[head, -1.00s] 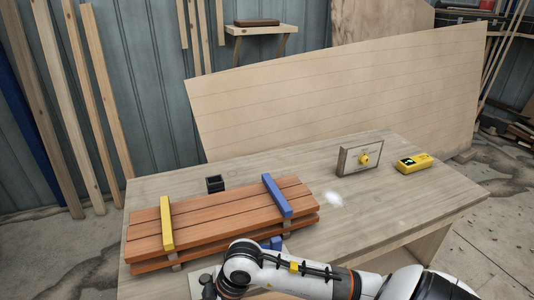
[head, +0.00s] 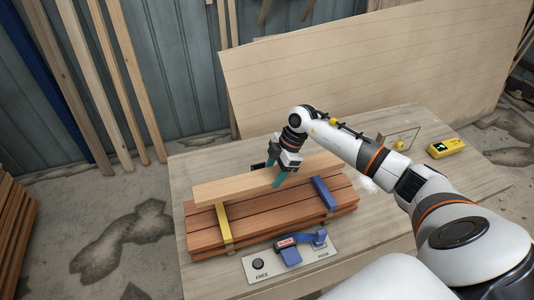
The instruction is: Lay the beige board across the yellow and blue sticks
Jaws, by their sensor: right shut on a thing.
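The beige board (head: 235,187) lies lengthwise above the far side of the reddish plank stack (head: 270,217). My right gripper (head: 279,180), with teal fingertips, is shut on it near its middle. The board's left part covers the far end of the yellow stick (head: 225,226). The blue stick (head: 324,194) lies across the stack at right, its far end close to the board's near edge. I cannot tell whether the board touches either stick or hovers just above. My left gripper is not in view.
A plate with a blue-handled clamp (head: 290,250) and a black knob (head: 258,264) sits at the table's front edge. A framed panel with a yellow knob (head: 398,145) and a yellow device (head: 446,148) stand at right. Bare table (head: 185,172) shows at the far left.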

